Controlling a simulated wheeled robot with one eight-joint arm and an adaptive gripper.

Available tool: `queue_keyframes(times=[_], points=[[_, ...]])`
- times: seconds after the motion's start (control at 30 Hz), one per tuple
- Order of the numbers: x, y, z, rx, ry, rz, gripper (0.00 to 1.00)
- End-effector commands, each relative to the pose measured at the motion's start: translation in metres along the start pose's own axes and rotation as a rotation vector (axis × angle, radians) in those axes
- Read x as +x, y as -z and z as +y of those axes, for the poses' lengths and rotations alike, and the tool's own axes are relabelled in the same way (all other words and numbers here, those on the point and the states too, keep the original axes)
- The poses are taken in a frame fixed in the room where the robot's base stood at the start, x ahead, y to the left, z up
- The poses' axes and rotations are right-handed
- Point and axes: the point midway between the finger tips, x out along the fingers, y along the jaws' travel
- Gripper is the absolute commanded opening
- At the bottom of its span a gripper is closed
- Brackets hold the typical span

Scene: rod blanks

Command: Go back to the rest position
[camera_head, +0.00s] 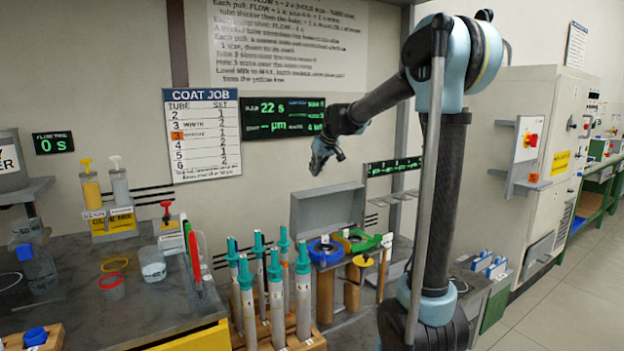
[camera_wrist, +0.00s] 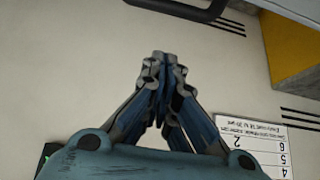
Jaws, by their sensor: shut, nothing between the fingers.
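My gripper (camera_head: 323,160) hangs at the end of my raised arm in the head view, in the air in front of the back wall and above the bench. In the wrist view my gripper (camera_wrist: 162,62) has its fingertips together with nothing between them. It touches nothing that I can see. Several grey tubes with teal tops (camera_head: 275,285) stand in a wooden rack (camera_head: 310,341) below and to the left of it.
A grey open box (camera_head: 328,212), blue ring (camera_head: 325,250) and green ring (camera_head: 354,240) are below my gripper. A coat job board (camera_head: 202,134) hangs on the wall at left. Yellow-topped bottle (camera_head: 91,187) stands on the left bench. The floor (camera_head: 570,290) at right is clear.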

Motion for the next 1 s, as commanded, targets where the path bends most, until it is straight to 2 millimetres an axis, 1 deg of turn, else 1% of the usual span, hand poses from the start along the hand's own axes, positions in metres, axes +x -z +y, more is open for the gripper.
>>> queue_keyframes(times=[0.03,0.1,0.27,0.37,0.43,0.47,0.57,0.6,0.77,0.8,0.87,1.0], points=[[-0.007,0.0,0.001,0.001,-0.001,0.0,0.0],[-0.015,0.0,0.002,0.002,-0.001,0.0,0.0],[-0.025,-0.001,0.002,0.003,-0.002,-0.001,0.0],[-0.032,-0.01,0.003,0.01,-0.005,-0.008,0.0],[-0.039,-0.025,0.004,0.023,-0.01,-0.02,0.0],[-0.043,-0.033,0.004,0.03,-0.014,-0.026,0.0],[-0.057,-0.067,0.006,0.061,-0.027,-0.053,0.0],[-0.063,-0.083,0.006,0.075,-0.032,-0.065,0.0],[-0.083,-0.145,0.005,0.132,-0.056,-0.114,0.0],[-0.087,-0.16,0.004,0.145,-0.062,-0.125,0.0],[-0.094,-0.184,0.003,0.167,-0.071,-0.143,0.0],[-0.106,-0.239,-0.002,0.218,-0.093,-0.185,0.0]])
